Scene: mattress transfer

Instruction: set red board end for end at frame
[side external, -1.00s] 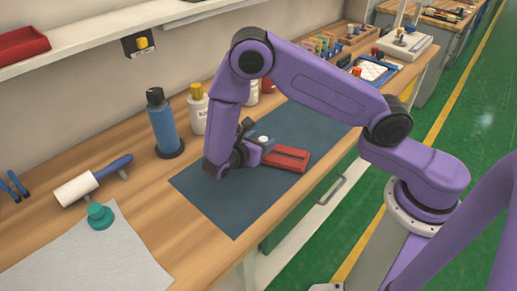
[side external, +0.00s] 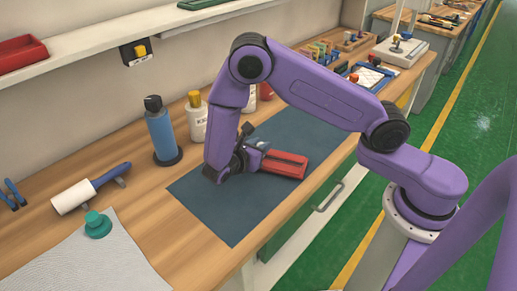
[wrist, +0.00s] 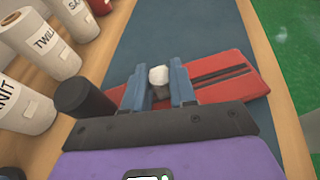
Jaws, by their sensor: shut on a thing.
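The red board (side external: 287,164) lies flat on the dark blue mat (side external: 225,212) in the side view. In the wrist view the board (wrist: 225,80) runs to the upper right, with dark lengthwise slots on its right part. My gripper (side external: 254,151) is low over the board's left part. In the wrist view the blue fingers of my gripper (wrist: 158,76) are shut on a white-topped knob (wrist: 159,75) at the board. The fingers and gripper body hide the board's near left part. I cannot tell which thing is the frame.
A blue bottle (side external: 160,132) and a white bottle (side external: 196,121) with a yellow cap stand behind the mat. White rolls (wrist: 42,42) stand left of my gripper in the wrist view. A roller (side external: 73,197) lies at the left. The mat's front is clear.

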